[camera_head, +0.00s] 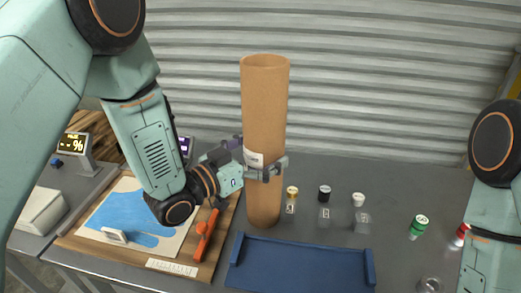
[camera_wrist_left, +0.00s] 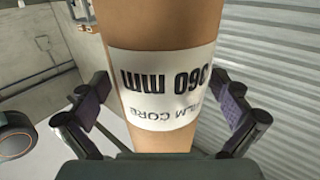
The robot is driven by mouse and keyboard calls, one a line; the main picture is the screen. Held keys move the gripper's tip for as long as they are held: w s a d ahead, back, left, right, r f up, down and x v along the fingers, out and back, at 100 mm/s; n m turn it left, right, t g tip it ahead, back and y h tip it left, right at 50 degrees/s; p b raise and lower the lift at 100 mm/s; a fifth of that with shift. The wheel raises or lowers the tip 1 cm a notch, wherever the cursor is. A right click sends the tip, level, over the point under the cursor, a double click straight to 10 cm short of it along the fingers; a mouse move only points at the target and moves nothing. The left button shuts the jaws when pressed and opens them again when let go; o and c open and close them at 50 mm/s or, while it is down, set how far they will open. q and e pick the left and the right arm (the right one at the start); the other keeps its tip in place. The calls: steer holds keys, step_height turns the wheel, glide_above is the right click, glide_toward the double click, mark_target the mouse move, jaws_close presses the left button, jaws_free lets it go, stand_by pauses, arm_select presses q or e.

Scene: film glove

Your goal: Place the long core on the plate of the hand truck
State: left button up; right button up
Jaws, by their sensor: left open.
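The long core (camera_head: 264,110) is a tall brown cardboard tube. It stands upright on the grey table behind the blue tray. In the left wrist view, the core (camera_wrist_left: 165,20) fills the middle and bears a white label reading "360 mm" and "film core". My left gripper (camera_head: 262,161) is open at about mid-height of the core, with one finger on each side. In the left wrist view, the fingers of my left gripper (camera_wrist_left: 165,95) show gaps to the tube. I cannot make out the hand truck or its plate. My right gripper is out of frame.
A blue tray (camera_head: 300,262) lies in front of the core. Small capped bottles (camera_head: 324,194) stand to its right, with a green-capped one (camera_head: 419,226) farther right. A cutting board (camera_head: 80,238) with blue film and an orange tool (camera_head: 206,236) lies left. A corrugated wall stands behind.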

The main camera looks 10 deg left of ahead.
mark_target(248, 156)
arm_select(q)
steer(key=shift+r, duration=0.15)
steer(key=shift+s+a, duration=0.1)
steer(key=shift+a, duration=0.15)
steer(key=v, duration=0.6)
steer(key=shift+s+a, duration=0.2)
steer(key=shift+s, duration=0.15)
steer(key=shift+v, duration=2.3)
